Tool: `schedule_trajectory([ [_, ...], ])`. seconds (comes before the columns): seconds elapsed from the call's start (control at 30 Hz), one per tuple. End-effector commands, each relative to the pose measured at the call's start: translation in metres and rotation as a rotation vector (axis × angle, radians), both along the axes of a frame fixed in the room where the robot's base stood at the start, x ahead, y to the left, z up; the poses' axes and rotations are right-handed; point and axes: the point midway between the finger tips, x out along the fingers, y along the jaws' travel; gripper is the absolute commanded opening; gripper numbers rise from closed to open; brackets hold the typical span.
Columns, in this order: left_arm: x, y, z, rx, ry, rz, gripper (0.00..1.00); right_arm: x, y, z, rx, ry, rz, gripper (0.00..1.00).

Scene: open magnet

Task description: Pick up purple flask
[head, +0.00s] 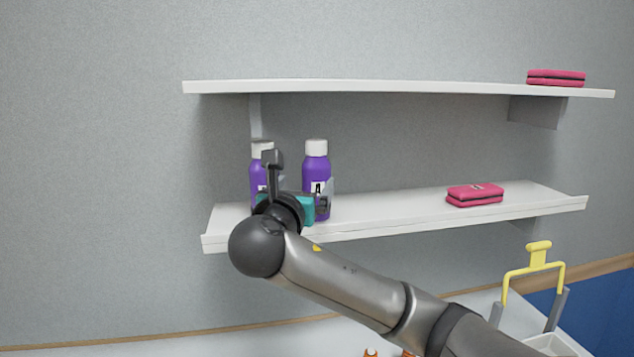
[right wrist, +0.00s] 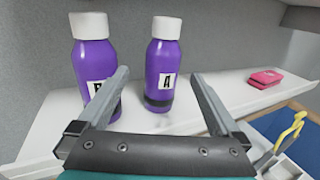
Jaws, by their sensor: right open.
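Two purple flasks with white caps stand upright on the lower shelf. The right one (head: 316,172) shows in the right wrist view (right wrist: 160,70) with an "A" label and a dark band near its base. The left one (head: 257,177) is partly hidden by my gripper in the head view; in the right wrist view (right wrist: 94,65) a finger covers part of its label. My right gripper (head: 299,178) is open and empty in front of the flasks. In the right wrist view its fingers (right wrist: 163,88) point toward them, with the "A" flask appearing between the fingers. My left gripper is out of view.
The lower white shelf (head: 400,208) holds a pink case (head: 475,194) to the right. The upper shelf (head: 380,87) runs above the flasks and bears another pink case (head: 556,78). A yellow-handled container (head: 535,268) stands at lower right. The shelf between flasks and case is clear.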

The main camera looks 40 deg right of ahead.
Motion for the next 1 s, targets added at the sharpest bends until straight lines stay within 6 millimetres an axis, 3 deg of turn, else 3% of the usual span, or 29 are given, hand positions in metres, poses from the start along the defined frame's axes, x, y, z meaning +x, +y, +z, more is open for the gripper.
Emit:
schedule_trajectory([
  [0.1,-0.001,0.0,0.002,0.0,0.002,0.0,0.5,0.013,-0.018,0.001,0.0,0.001,-0.003,1.0],
  [0.37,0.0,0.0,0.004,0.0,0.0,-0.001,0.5,0.024,-0.033,0.001,0.001,0.0,-0.002,1.0],
  [0.63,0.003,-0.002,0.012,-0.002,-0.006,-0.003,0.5,0.043,-0.064,0.003,0.001,0.0,-0.003,1.0],
  [1.0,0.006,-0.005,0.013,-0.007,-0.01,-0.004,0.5,0.051,-0.073,0.002,0.001,0.0,0.001,1.0],
])
